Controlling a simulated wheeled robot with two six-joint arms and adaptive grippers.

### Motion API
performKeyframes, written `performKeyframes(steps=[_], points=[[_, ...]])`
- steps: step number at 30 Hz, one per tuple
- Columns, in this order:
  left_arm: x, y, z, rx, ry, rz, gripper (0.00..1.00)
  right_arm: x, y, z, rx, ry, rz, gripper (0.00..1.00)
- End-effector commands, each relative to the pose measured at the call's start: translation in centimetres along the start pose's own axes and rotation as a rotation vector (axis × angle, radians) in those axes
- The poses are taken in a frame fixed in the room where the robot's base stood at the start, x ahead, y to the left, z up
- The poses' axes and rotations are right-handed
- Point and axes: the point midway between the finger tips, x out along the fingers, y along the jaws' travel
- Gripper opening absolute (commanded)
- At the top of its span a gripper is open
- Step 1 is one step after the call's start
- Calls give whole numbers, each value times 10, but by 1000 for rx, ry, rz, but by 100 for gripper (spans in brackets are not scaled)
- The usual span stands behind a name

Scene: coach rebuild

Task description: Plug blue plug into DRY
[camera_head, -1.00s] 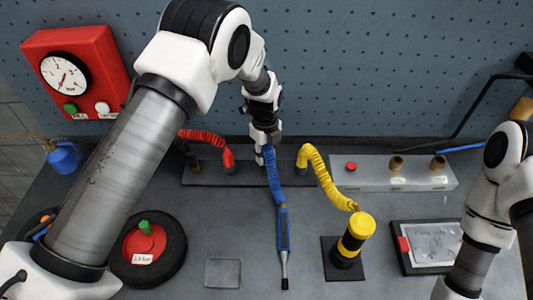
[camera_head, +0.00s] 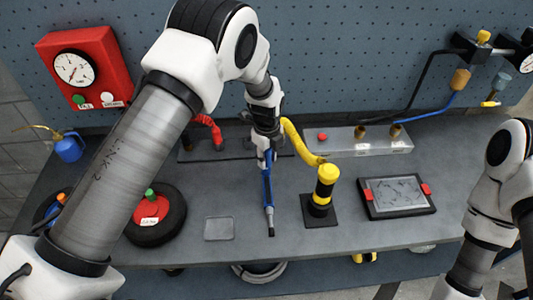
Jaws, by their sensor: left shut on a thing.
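My left gripper (camera_head: 264,156) is at the middle of the workbench, near the front edge of the hose rail (camera_head: 190,156). It is shut on the top end of the blue hose, which I take to be the blue plug; the fingers hide that end. The blue hose and its handle (camera_head: 267,187) run down to a dark tip on the bench. A grey socket box (camera_head: 335,145), right of the gripper, has two brass sockets (camera_head: 362,131). Its labels are too small to read, so I cannot tell which is DRY. Only my right arm shows, at the right edge; its gripper is out of view.
A yellow hose (camera_head: 298,141) runs between the gripper and the socket box to a yellow-black post (camera_head: 326,182). A red hose (camera_head: 208,124) is left of the gripper. A framed panel (camera_head: 398,194) lies right of the post. A wheel (camera_head: 172,222) and small tray (camera_head: 219,229) stand left.

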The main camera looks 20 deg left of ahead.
Motion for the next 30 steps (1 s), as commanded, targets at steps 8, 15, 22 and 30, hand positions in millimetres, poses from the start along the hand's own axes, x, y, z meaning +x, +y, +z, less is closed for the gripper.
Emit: performKeyframes(steps=[8, 15, 22, 30], points=[[-23, 0, 0, -2, 0, -1, 0, -18, 0, -1, -1, 2, 0, 40], [-39, 0, 0, -2, 0, 0, 0, -27, 0, -1, -1, 2, 0, 40], [-46, 0, 0, -2, 0, -1, 0, -30, 0, 0, -1, 1, 0, 40], [-46, 0, 0, 18, 0, -1, 0, -30, 0, -1, -1, 2, 0, 40]])
